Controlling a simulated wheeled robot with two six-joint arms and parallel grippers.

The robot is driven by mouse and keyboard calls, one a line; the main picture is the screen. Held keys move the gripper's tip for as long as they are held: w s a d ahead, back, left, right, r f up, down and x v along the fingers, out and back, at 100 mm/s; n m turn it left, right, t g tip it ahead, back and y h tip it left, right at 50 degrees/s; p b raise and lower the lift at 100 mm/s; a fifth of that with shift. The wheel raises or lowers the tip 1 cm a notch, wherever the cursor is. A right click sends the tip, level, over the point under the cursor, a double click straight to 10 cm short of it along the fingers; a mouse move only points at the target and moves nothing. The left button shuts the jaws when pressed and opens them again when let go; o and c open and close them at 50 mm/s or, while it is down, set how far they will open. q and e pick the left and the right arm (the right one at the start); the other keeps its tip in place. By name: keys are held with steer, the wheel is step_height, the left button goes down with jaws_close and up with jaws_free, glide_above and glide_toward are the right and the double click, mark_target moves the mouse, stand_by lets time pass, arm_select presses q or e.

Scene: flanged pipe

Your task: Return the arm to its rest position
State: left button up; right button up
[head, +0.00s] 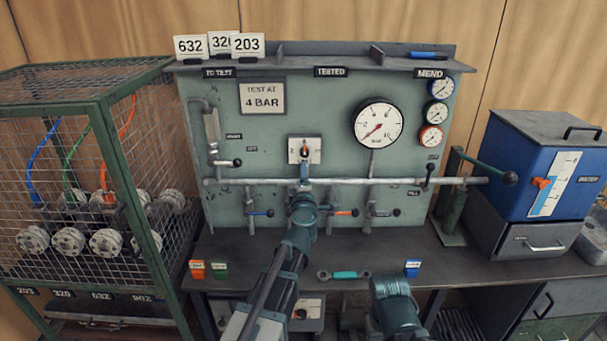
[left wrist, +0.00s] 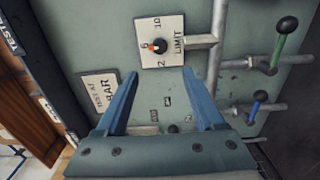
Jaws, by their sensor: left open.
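My left arm reaches up from the lower middle of the head view. Its gripper (head: 304,182) points at the panel just below the limit plate (head: 293,156) with its small orange-marked knob (head: 305,149). In the left wrist view, the two blue fingers (left wrist: 161,73) are spread apart with nothing between them. The knob (left wrist: 159,47) lies beyond the fingertips, on the plate marked LIMIT (left wrist: 176,53). My right arm shows only as a teal link at the lower right of the head view; its gripper is not visible.
The green panel (head: 240,130) carries a large gauge (head: 378,124), a horizontal pipe (head: 400,181) and several small levers. A mesh cage (head: 90,130) with flanges stands left, a blue tester (head: 555,160) right. A teal-handled wrench (head: 344,275) lies on the bench front.

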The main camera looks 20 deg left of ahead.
arm_select(q)
steer(key=s+d+f+m+g+h, duration=0.3)
steer(key=s+d+f+m+h, duration=0.15)
steer(key=d+m, duration=0.3)
steer(key=s+d+f+m+g+h, duration=0.2)
steer(key=s+d+f+m+h, duration=0.15)
steer(key=d+m+h, duration=0.45)
steer(key=s+a+f+m+g+y, duration=0.3)
steer(key=s+f+m+g+y, duration=0.15)
steer(key=s+f+g, duration=0.4)
steer(key=s+a+f+m+g+y, duration=0.1)
steer(key=s+a+f+g+y, duration=0.15)
steer(key=s, duration=0.45)
steer(key=s+a+f+g+y, duration=0.1)
steer(key=s+a+f, duration=0.1)
steer(key=s+a, duration=0.3)
steer(key=s+d+r+m+p, duration=0.4)
steer(key=s+d+r+p, duration=0.2)
steer(key=d, duration=0.6)
step_height(320, 180, up, 2)
steer(key=y+p, duration=0.1)
steer(key=p, duration=0.2)
steer(key=shift+s+r+g, duration=0.2)
steer(key=shift+g, duration=0.2)
